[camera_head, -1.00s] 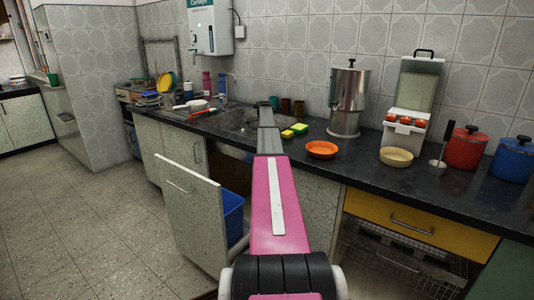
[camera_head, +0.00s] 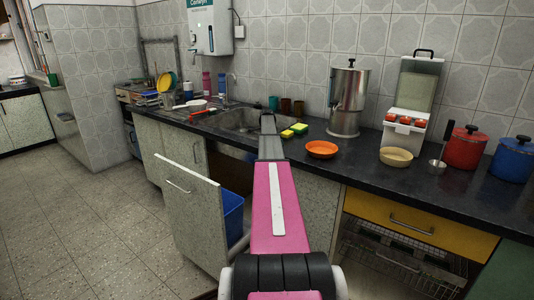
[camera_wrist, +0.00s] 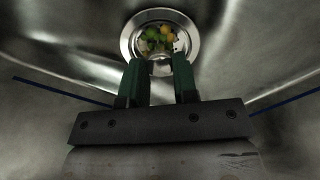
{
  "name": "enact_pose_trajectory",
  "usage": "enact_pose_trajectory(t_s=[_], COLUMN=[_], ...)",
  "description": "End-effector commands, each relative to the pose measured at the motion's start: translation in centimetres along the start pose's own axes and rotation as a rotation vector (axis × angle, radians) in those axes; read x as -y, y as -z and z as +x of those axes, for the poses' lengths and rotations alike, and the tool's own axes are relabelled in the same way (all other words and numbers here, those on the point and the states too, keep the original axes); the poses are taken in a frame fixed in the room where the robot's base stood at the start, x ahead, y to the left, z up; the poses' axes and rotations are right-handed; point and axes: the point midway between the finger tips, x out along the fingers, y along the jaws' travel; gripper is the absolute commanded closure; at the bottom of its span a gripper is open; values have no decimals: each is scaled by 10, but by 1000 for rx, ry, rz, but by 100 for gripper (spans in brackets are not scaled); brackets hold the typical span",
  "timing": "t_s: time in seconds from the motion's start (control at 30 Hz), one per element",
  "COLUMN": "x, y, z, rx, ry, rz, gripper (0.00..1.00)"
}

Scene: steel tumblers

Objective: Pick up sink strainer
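The sink strainer (camera_wrist: 192,34) shows in the wrist view as a shiny round metal ring with green, yellow and orange scraps inside it, at the bottom of the steel sink (camera_head: 236,121). In the head view the strainer is hidden. My gripper (camera_wrist: 160,62) is open, its two dark green fingers apart with a clear gap between them. The fingertips overlap the near edge of the strainer in the wrist view; I cannot tell whether they touch it. A small pale metal part shows between the fingers. In the head view my gripper (camera_head: 267,123) is over the sink, mostly hidden by my arm.
Yellow-green sponges (camera_head: 294,131) lie right of the sink, and an orange bowl (camera_head: 321,149) is nearer. A tall steel dispenser (camera_head: 348,98) stands behind. Cups (camera_head: 285,105) line the sink's back edge. A faucet (camera_head: 228,88) rises at the back left.

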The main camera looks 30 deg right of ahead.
Motion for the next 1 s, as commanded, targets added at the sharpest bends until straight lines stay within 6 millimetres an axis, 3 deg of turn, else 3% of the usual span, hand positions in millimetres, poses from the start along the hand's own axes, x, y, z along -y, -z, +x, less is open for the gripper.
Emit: enact_pose_trajectory(t_s=[0.37, 0.57, 1.0], x=[0, 0, -65], y=[0, 0, -62], z=[-6, -40, -94], rx=[0, 0, 0], ry=[1, 2, 1], rz=[0, 0, -1], gripper=[96, 96, 96])
